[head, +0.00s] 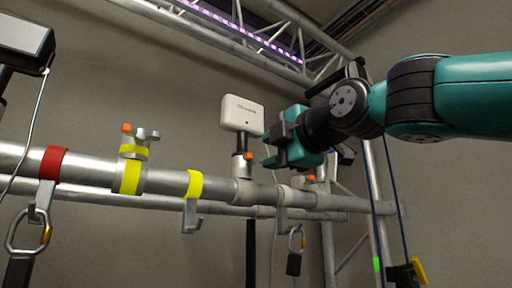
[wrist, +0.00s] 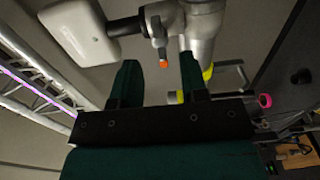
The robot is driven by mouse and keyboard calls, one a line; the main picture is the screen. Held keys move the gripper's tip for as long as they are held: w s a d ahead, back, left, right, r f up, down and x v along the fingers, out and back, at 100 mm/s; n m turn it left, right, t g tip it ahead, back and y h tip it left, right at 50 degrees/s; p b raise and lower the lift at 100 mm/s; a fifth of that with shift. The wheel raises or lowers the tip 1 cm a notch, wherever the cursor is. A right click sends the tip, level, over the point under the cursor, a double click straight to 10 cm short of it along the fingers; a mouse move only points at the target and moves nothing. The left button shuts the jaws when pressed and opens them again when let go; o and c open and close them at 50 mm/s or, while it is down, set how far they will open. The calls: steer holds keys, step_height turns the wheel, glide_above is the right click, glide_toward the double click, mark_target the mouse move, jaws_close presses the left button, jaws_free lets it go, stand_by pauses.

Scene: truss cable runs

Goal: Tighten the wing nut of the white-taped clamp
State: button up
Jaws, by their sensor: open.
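My gripper (head: 270,148) is open and empty, above the pipe and right of the white box in the head view. In the wrist view its two dark green fingers (wrist: 158,60) stand apart, with an orange-tipped bolt (wrist: 162,62) seen beyond the gap. In the head view a pale clamp (head: 245,190) sits on the pipe under the white box. I cannot tell surely which bears white tape.
The white box (head: 243,114) stands on a post close left of my gripper. Farther left are a yellow-taped clamp (head: 131,177) with a wing nut, a yellow-banded hanger (head: 193,190) and a red-banded hanger (head: 53,165). Blue cords (head: 372,190) hang right.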

mark_target(260, 156)
steer(key=p+x, duration=0.2)
steer(key=x, duration=0.2)
steer(key=shift+w+a+r, duration=0.15)
steer(key=shift+w+a, duration=0.05)
steer(key=shift+w, duration=0.1)
steer(key=shift+w+a, duration=0.35)
steer(key=shift+w, duration=0.15)
jaws_close()
